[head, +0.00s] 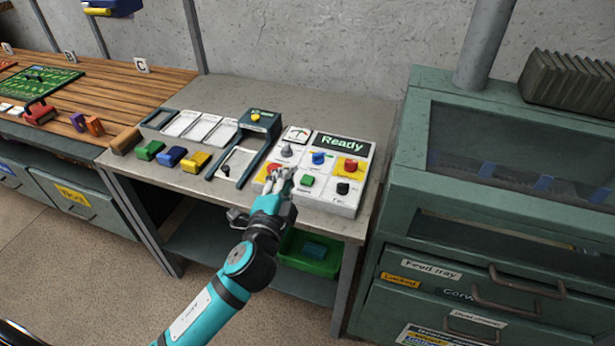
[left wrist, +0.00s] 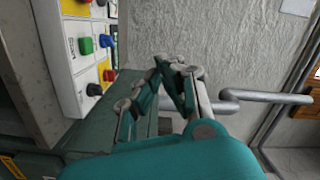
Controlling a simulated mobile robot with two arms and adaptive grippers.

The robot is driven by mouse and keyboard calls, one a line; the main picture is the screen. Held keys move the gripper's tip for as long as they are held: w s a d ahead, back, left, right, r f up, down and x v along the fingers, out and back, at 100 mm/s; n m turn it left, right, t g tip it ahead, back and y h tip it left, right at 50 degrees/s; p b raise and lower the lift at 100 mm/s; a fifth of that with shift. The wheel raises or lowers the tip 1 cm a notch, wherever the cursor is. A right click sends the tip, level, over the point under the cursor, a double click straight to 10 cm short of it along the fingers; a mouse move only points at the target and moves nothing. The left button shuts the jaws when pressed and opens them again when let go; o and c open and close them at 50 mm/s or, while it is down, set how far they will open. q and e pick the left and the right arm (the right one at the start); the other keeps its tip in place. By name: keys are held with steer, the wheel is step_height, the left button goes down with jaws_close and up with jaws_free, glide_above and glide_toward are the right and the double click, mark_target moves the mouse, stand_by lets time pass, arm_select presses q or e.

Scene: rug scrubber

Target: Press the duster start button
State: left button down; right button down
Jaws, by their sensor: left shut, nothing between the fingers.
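The control panel (head: 330,202) is a white box on the grey bench with a dark display reading "Ready". It carries a green button (head: 307,181), a blue knob (head: 318,158), a black knob (head: 342,188), a red button on yellow (head: 351,164) and another red one (head: 274,169) partly hidden by my fingers. Button labels are too small to read. My left gripper (head: 283,177) is shut and empty, over the panel's front left, left of the green button; contact cannot be told. In the left wrist view the green button (left wrist: 86,45) is left of my fingers (left wrist: 178,72). My right gripper is out of view.
Left of the panel stands a dark frame with a yellow button (head: 256,117). Green, blue and yellow blocks (head: 172,156) lie along the bench front. A green cabinet (head: 405,215) stands close on the right. A green bin (head: 318,264) sits below the bench.

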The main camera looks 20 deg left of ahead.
arm_select(q)
steer(key=w+d+r+m+t+h, duration=0.35)
steer(key=d+r+m+h, duration=0.45)
steer(key=r+m, duration=0.3)
steer(key=w+d+f+m+g+h, duration=0.2)
steer(key=d+m+g+h, duration=0.65)
steer(key=m, duration=0.95)
steer(key=w+a+f+m+g+y, duration=0.2)
steer(key=w+a+f+m+y, duration=0.2)
steer(key=a, duration=0.4)
steer(key=w+a+f+m+g+y, duration=0.2)
steer(key=w+a+f+m+y, duration=0.2)
steer(key=a+f+y, duration=0.2)
steer(key=shift+w+a+g+y, duration=0.4)
steer(key=shift+a+y, duration=0.25)
steer(key=shift+a, duration=0.25)
steer(key=shift+f, duration=0.1)
steer(key=b, duration=0.4)
glide_above(310, 180)
step_height(310, 180, down, 8)
steer(key=shift+r, duration=0.1)
steer(key=shift+f+b, duration=0.35)
steer(key=shift+f, duration=0.05)
